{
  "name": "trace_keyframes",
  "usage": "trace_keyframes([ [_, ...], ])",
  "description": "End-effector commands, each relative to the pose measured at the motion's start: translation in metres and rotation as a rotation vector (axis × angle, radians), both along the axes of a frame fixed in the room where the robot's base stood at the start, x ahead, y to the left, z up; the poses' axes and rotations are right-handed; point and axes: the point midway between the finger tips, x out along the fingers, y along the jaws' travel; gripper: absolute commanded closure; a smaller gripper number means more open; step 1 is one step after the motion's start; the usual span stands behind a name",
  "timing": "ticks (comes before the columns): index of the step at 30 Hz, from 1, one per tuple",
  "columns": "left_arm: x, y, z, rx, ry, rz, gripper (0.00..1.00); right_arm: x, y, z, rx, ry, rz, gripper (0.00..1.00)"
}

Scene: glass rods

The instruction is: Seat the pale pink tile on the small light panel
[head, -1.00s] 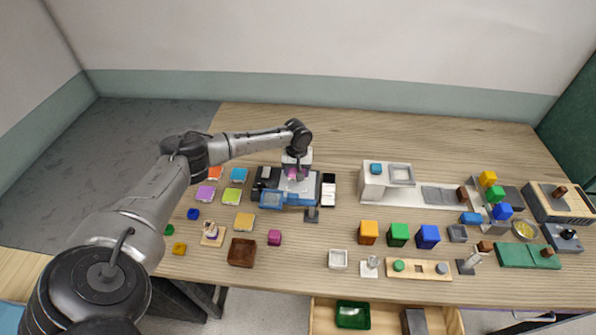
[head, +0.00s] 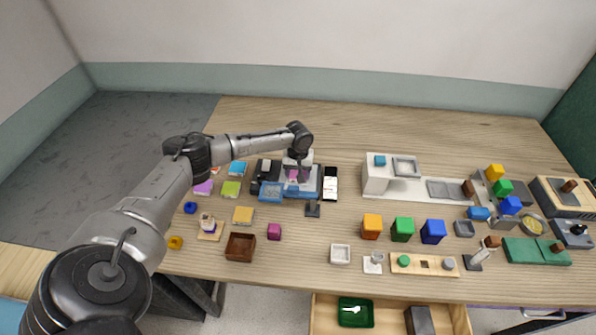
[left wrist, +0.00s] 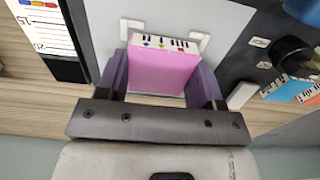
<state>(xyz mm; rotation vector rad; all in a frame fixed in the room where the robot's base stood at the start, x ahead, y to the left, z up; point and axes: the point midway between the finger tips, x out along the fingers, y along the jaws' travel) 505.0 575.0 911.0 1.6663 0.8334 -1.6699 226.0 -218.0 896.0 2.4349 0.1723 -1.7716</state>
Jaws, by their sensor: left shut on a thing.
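The pale pink tile (left wrist: 162,72) is between the two purple-grey fingers of my left gripper (left wrist: 163,80), which is shut on it. A white strip with black and coloured marks runs along the tile's far edge. A pale panel with white corner brackets (left wrist: 132,28) lies around the tile in the left wrist view. I cannot tell whether the tile touches the panel. In the head view my left gripper (head: 299,177) is over the blue-based device, with pink (head: 293,175) showing at its fingers. My right gripper is not in view.
A white card with dark ends (head: 330,184) lies right of the device. Blue (head: 238,168), green (head: 231,189) and yellow (head: 243,215) tiles lie to its left. A small dark stand (head: 313,209) is in front. The table behind is clear.

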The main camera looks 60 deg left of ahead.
Motion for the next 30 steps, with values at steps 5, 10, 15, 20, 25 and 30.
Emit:
trace_keyframes([
  [5,0.000,0.000,0.000,-0.001,-0.001,0.000,0.34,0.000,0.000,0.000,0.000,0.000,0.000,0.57],
  [10,0.000,0.000,0.000,0.000,0.000,0.000,0.18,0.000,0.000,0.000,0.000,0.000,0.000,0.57],
  [15,0.000,0.000,0.000,0.000,0.000,0.000,0.09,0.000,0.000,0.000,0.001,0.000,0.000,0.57],
  [20,0.000,0.000,0.001,0.000,0.000,0.000,0.09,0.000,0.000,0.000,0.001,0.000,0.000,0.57],
  [25,0.000,0.001,0.014,0.000,-0.001,0.000,0.09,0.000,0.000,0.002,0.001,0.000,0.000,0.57],
  [30,0.001,0.000,0.046,0.000,-0.003,0.000,0.09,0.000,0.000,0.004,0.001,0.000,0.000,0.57],
])
